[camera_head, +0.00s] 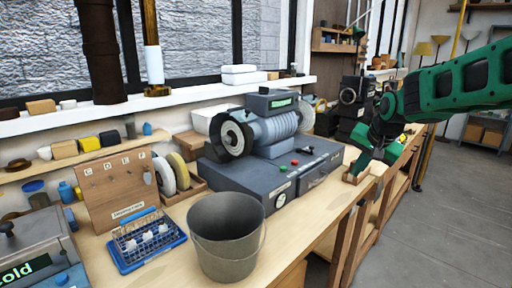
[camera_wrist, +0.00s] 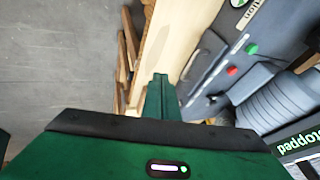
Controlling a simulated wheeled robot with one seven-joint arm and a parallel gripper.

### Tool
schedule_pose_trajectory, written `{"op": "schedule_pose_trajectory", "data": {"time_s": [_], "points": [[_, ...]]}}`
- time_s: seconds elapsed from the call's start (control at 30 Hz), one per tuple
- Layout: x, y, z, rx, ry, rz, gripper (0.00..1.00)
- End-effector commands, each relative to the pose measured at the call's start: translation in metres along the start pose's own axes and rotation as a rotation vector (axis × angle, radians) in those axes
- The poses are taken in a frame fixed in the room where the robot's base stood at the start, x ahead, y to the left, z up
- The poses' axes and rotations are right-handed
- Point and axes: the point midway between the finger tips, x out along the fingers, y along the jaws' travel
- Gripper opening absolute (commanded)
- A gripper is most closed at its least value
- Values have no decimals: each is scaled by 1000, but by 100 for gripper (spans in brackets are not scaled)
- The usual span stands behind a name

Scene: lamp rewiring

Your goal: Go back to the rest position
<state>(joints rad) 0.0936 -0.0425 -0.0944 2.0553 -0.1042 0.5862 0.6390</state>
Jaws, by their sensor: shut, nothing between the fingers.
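My gripper (camera_head: 358,172) is at the right of the head view, at the end of my green arm. It points down near the right end of the workbench (camera_head: 345,200), close to a small wooden block or tray there; I cannot tell whether it touches it. In the wrist view my gripper (camera_wrist: 160,80) shows as a narrow green shape with its fingers together and nothing between them.
A grey grinding machine (camera_head: 300,165) with red and green buttons stands mid-bench. A grey bucket (camera_head: 226,250), a blue wire rack (camera_head: 150,245) and a wooden hook board (camera_head: 115,185) stand to the left. The floor (camera_head: 450,220) at right is clear.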

Motion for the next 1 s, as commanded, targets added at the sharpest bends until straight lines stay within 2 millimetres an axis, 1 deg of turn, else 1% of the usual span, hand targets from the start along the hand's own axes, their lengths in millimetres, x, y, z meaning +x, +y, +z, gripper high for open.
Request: {"op": "schedule_pose_trajectory", "data": {"time_s": [0.03,0.07,0.1,0.17,0.2,0.27,0.3,0.37,0.4,0.5,0.6,0.7,0.8,1.0], "points": [[-9,21,9,-9,-11,29,0],[-14,35,16,-18,-20,50,0],[-21,56,26,-32,-38,81,0],[-32,89,45,-53,-70,127,0],[-40,110,59,-66,-95,156,0],[-51,141,82,-86,-137,196,0],[-59,160,98,-99,-166,219,0],[-69,188,123,-116,-213,249,0],[-76,205,140,-126,-245,266,0],[-90,238,180,-150,-321,293,0],[-100,261,211,-167,-381,306,0],[-106,275,231,-176,-421,312,0],[-108,281,240,-182,-439,313,0],[-108,281,240,-182,-439,313,0]]}}
